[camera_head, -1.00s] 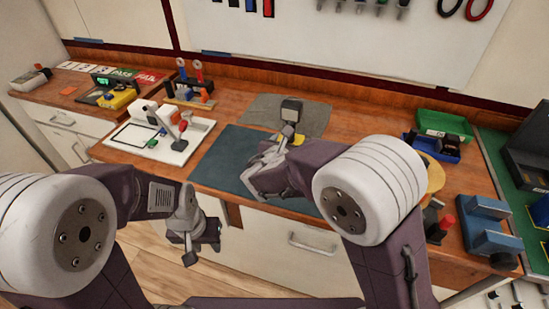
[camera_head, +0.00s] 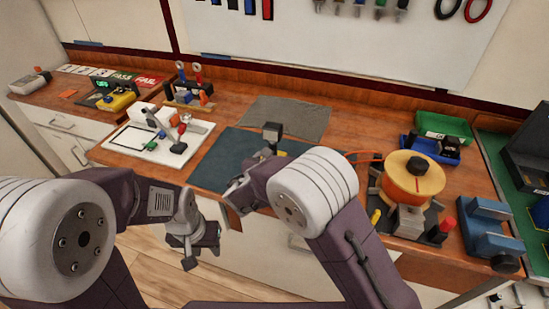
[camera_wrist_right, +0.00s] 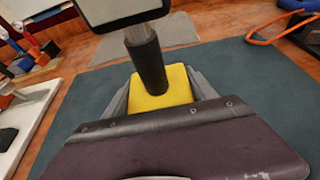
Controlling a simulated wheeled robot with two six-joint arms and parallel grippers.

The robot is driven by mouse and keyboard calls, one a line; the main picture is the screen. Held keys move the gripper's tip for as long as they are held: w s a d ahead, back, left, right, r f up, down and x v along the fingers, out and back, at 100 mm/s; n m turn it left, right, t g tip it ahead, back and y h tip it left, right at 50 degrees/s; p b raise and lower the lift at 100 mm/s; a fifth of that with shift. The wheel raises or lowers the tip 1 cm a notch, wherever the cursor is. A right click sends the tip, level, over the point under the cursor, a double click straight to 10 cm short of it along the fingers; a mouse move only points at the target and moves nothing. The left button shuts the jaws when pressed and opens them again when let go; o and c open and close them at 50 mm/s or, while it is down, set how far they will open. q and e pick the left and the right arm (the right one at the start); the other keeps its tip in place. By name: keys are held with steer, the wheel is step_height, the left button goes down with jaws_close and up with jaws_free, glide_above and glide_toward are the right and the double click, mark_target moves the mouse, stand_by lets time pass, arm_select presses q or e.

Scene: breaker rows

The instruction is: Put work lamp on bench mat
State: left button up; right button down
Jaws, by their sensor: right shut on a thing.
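The work lamp (camera_head: 271,131) has a dark square head on a short stem. In the right wrist view its pale-faced head (camera_wrist_right: 122,10), black sleeve and yellow lower part show. My right gripper (camera_wrist_right: 160,92) is shut on the lamp, with grey fingers either side of the yellow part. In the head view the right arm partly hides the lamp. The dark teal bench mat (camera_head: 215,165) lies at the bench front, and the lamp appears over it; I cannot tell whether they touch. My left gripper (camera_head: 198,250) hangs in front of the bench, apart from everything; its jaw opening is unclear.
A grey cloth (camera_head: 285,118) lies bare behind the mat. A white board with parts (camera_head: 150,148) is left of the mat. An orange reel (camera_head: 412,178) with a cable and a blue vise (camera_head: 487,228) stand right. Green and blue trays (camera_head: 443,124) sit behind.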

steer(key=shift+c, duration=1.4)
jaws_free()
steer(key=shift+f, duration=0.15)
steer(key=shift+s+r+p, duration=0.1)
steer(key=shift+r+p, duration=0.2)
steer(key=shift+r, duration=0.05)
steer(key=v, duration=1.1)
steer(key=shift+s, duration=0.35)
steer(key=shift+a, duration=0.2)
